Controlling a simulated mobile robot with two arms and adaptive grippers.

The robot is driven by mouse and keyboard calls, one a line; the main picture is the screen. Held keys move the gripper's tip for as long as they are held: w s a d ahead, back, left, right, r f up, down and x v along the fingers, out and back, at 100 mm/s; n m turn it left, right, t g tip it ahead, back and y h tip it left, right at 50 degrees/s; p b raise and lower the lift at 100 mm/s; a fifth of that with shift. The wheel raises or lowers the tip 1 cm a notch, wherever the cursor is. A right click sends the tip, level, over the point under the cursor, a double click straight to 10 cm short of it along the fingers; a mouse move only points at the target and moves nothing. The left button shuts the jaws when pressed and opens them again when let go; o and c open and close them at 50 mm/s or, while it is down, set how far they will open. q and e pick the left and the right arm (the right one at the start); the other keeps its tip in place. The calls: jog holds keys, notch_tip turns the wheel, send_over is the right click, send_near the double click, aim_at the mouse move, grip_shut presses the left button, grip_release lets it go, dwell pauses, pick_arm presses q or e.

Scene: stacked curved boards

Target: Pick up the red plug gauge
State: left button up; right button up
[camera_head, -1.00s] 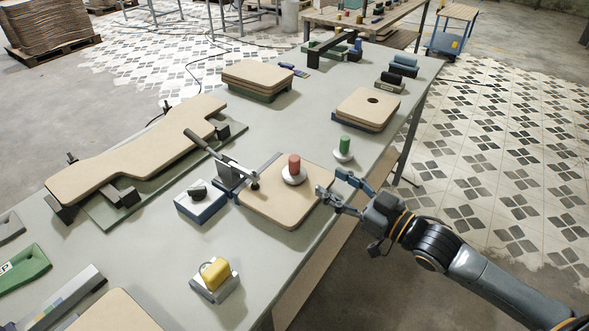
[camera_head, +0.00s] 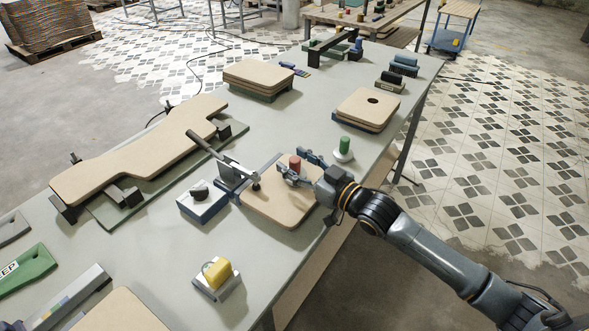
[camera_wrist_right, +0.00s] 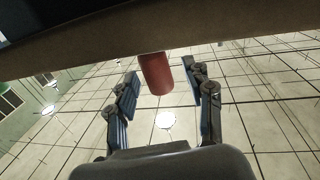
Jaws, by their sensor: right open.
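The red plug gauge (camera_head: 295,163) stands upright on the wooden board (camera_head: 277,208) near the table's right edge. Its lower part and pale base are mostly hidden by my right gripper (camera_head: 300,165) in the head view. The right gripper is open, with one finger on each side of the red gauge. In the right wrist view the red gauge (camera_wrist_right: 155,74) shows between the two blue-padded fingers (camera_wrist_right: 163,95), with a gap on both sides. My left gripper is not in view.
A green plug gauge (camera_head: 344,146) stands on a round white base just behind the right gripper. A toggle clamp (camera_head: 226,160) reaches over the board's left side. A yellow-topped block (camera_head: 216,274) stands nearer the front.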

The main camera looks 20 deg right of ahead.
jog(key=shift+w+a, duration=0.25)
jog(key=shift+w, duration=0.15)
jog(key=shift+c, duration=0.2)
grip_shut()
jog(key=shift+r, duration=0.1)
